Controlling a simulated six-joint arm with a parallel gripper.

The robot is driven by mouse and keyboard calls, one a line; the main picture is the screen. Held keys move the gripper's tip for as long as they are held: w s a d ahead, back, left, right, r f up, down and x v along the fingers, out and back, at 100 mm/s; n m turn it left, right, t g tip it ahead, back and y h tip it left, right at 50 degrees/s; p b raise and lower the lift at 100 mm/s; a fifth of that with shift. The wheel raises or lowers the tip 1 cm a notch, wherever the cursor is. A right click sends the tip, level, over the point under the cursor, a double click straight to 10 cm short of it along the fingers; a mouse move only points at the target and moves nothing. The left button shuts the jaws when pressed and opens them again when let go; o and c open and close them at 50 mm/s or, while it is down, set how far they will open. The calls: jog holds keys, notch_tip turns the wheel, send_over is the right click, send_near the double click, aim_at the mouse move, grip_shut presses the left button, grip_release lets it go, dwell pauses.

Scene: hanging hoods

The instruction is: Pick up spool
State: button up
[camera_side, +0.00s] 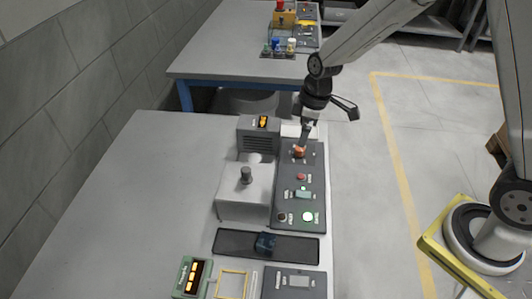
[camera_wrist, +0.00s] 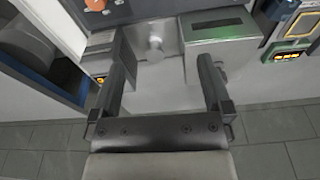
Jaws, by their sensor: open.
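A small orange, copper-coloured round piece (camera_side: 299,152), which may be the spool, sits at the far end of the dark control panel (camera_side: 313,160). In the wrist view an orange piece (camera_wrist: 95,5) is cut by the top edge, up and left of the fingers. My gripper (camera_side: 303,142) points down over the panel's far end, close to the orange piece; I cannot tell whether they touch. In the wrist view my gripper (camera_wrist: 162,48) is open, with nothing held.
A light grey box with a dark knob (camera_side: 246,174) stands left of the panel. Behind it is a grey unit with an orange display (camera_side: 262,122). The left of the table (camera_side: 130,210) is clear.

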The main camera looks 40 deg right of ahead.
aim_at(255, 158)
jog(key=w+a+f+n, duration=0.1)
jog(key=w+f+n, duration=0.1)
jog(key=w+n, duration=0.1)
jog(key=w+a+f+n+g+y, duration=0.1)
jog(key=w+a+f+n, duration=0.1)
jog(key=w+f+n, duration=0.1)
jog(key=w+a+f+n+y, duration=0.1)
jog(key=w+a+f+n, duration=0.1)
jog(key=w, duration=0.3)
jog(key=shift+f+n, duration=0.7)
jog(key=shift+n, duration=0.1)
jog(key=shift+x, duration=1.3)
jog(key=shift+x, duration=2.6)
jog(key=shift+w, duration=0.15)
grip_shut()
